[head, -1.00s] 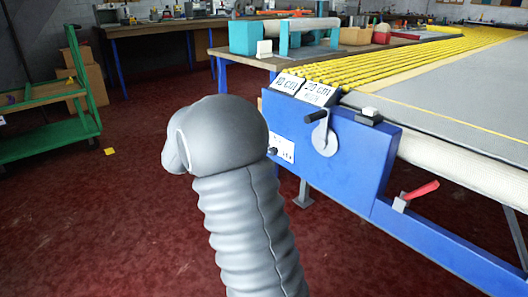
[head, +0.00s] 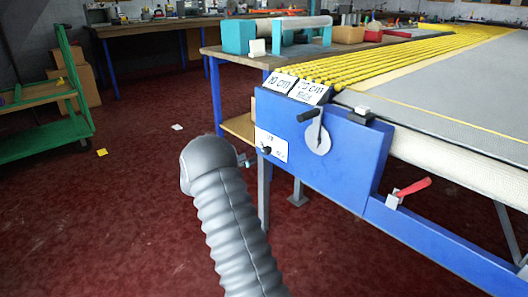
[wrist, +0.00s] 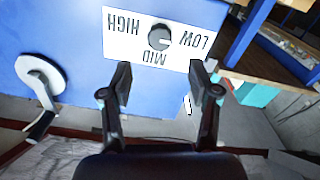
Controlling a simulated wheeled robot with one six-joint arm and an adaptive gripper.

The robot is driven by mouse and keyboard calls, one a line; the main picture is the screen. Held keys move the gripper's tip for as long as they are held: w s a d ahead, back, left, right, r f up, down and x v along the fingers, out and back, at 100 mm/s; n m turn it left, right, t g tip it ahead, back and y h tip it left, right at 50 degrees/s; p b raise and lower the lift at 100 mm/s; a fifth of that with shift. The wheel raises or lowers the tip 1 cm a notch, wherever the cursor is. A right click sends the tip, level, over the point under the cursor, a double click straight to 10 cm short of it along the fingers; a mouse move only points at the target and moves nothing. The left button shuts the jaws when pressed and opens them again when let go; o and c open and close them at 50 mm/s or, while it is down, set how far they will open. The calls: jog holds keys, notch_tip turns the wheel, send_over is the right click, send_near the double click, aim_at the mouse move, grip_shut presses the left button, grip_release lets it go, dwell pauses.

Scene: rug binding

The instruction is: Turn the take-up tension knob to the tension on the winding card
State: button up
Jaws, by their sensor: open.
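The take-up tension knob (head: 266,150) is a small dark knob on a white panel (head: 273,138) at the left end of the blue machine. In the wrist view the knob (wrist: 159,38) sits on the panel (wrist: 185,22), which appears upside down with HIGH at left, MID below and LOW at right. The knob's pointer direction is too small to tell surely. My gripper (wrist: 160,82) is open and empty, its fingers apart, with the knob beyond and between them. In the head view my arm hides most of the gripper. I cannot make out a readable winding card.
A crank (head: 317,135) is beside the panel, and a red-handled lever (head: 410,191) is farther right. Signs reading 10 CM (head: 279,82) and 20 CM (head: 308,91) stand on the machine. A green cart (head: 65,105) is at left. Open red floor lies between.

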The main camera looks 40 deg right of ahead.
aim_at(264, 151)
jog(key=d, duration=0.9)
jog(key=shift+w, duration=0.35)
jog(key=shift+a, duration=0.1)
jog(key=c, duration=1.2)
jog(key=shift+o, duration=0.2)
